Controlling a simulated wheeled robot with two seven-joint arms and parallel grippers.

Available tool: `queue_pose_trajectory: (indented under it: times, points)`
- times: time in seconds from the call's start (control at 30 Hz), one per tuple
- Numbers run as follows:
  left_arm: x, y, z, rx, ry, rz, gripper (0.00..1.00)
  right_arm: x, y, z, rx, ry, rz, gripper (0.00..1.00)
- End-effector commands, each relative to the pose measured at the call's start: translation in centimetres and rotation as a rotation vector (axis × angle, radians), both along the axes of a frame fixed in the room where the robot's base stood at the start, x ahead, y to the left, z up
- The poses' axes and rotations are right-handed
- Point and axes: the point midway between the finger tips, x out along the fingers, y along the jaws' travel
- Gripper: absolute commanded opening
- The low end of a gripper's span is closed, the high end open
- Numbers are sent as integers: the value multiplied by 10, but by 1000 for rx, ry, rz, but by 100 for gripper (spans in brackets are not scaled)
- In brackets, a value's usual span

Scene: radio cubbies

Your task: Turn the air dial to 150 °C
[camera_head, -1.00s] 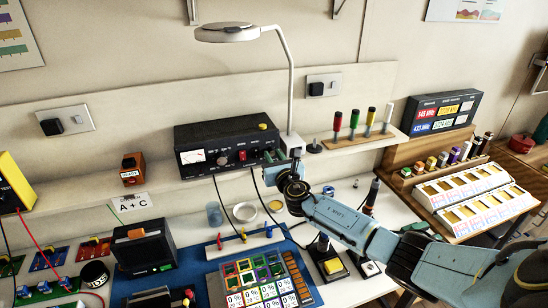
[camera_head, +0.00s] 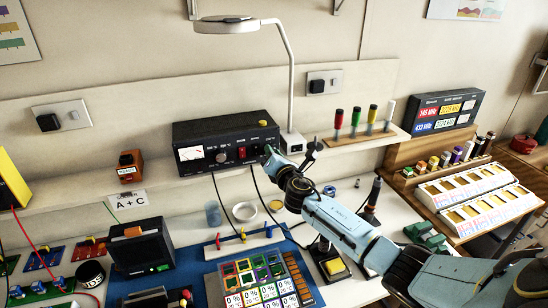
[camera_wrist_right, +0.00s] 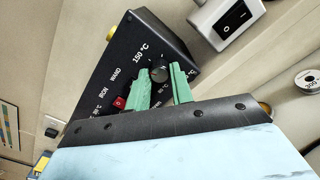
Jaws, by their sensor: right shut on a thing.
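The black station (camera_head: 225,135) stands against the back wall with a lit display, a knob and a red switch on its front. The air dial (camera_wrist_right: 159,70) is a dark round knob at the right end of that front. "150 °C" is printed beside it in the wrist view. My right gripper (camera_wrist_right: 163,87) has its green fingers on either side of the dial and is shut on it. In the head view the right gripper (camera_head: 267,151) reaches the panel's right end and hides the dial. The dial's pointer is not clear. My left gripper is out of view.
The lamp (camera_head: 226,24) on a thin post rises beside the station. A white switch box (camera_wrist_right: 227,20) sits close to its right side. Cables hang from the station's front. A small bench strip (camera_head: 245,247) and a colored grid tray (camera_head: 262,282) lie below.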

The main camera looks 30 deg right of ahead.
Motion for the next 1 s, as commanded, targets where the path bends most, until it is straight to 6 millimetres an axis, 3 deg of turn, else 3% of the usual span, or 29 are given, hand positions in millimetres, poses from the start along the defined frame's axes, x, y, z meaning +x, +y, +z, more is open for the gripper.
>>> queue_pose_trajectory:
  times: [0.5, 1.0]
  points:
    - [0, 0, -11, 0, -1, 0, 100, 0, 1, -1, 327, -77, 0, 0]
    - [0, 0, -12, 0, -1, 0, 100, 0, 1, 0, 386, -91, 0, 0]
